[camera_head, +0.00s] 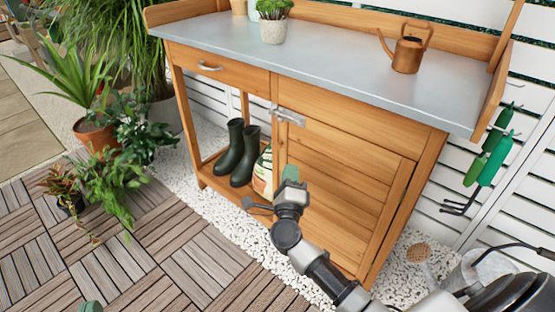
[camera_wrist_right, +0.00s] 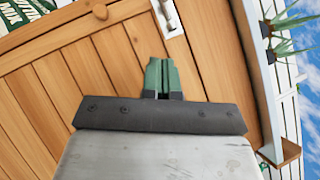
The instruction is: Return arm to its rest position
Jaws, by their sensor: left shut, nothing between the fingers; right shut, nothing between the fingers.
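My right arm comes in from the lower right of the head view. Its gripper (camera_head: 290,174) has green fingertips and is in front of the left part of the wooden cabinet door (camera_head: 340,185), below the metal latch (camera_head: 288,115). In the right wrist view the green fingers (camera_wrist_right: 162,78) are together with nothing between them. The latch (camera_wrist_right: 170,18) shows just beyond them; whether they touch anything is unclear. Only a green tip of my left gripper (camera_head: 90,307) shows at the bottom edge of the head view, over the deck; it holds nothing visible.
The potting bench (camera_head: 210,38) carries a small potted plant (camera_head: 273,22) and a copper watering can (camera_head: 406,50). Green boots (camera_head: 240,155) and a bag (camera_head: 263,172) stand on its lower shelf. Plants (camera_head: 95,125) crowd the left. The tiled deck (camera_head: 150,255) is clear in front.

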